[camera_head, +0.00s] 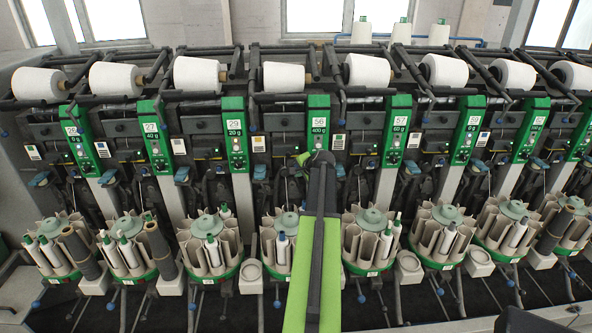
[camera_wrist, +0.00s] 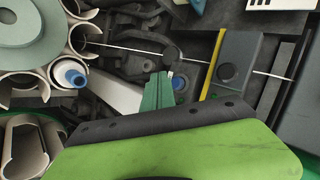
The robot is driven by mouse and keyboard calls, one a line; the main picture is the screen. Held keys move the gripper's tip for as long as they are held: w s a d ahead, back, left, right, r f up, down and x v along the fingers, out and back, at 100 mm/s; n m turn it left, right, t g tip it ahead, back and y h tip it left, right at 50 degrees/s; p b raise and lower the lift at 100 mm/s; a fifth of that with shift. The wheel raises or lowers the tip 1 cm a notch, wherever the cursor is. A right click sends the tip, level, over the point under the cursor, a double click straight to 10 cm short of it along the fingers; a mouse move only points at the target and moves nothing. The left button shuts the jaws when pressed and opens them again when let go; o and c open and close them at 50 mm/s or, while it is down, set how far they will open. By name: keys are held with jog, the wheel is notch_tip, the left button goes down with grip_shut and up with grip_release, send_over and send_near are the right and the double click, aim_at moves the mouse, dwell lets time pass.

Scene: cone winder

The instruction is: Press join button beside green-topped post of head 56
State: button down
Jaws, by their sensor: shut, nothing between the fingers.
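The green-topped post of head 56 (camera_head: 319,115) stands in the middle of the head view, labelled 56 and 400 g. My gripper (camera_head: 305,159) is in front of its lower part, and my arm hides much of what lies below. In the wrist view my gripper (camera_wrist: 166,76) shows as green fingers, shut and empty. A small blue round part (camera_wrist: 180,84) shows just right of the fingertips; I cannot tell whether they touch or whether it is the join button. A blue part (camera_head: 340,170) also shows right of my arm in the head view.
Neighbouring heads carry like posts, such as 57 (camera_head: 397,130) and 29 (camera_head: 235,130). A bobbin magazine (camera_head: 352,245) stands below, partly behind my arm. In the wrist view a thread crosses near the fingers, and a yellow-edged dark block (camera_wrist: 232,68) stands to the right.

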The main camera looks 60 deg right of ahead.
jog(key=s+a, duration=0.2)
jog(key=a, duration=0.1)
jog(key=shift+s+a, duration=0.25)
dwell(0.6)
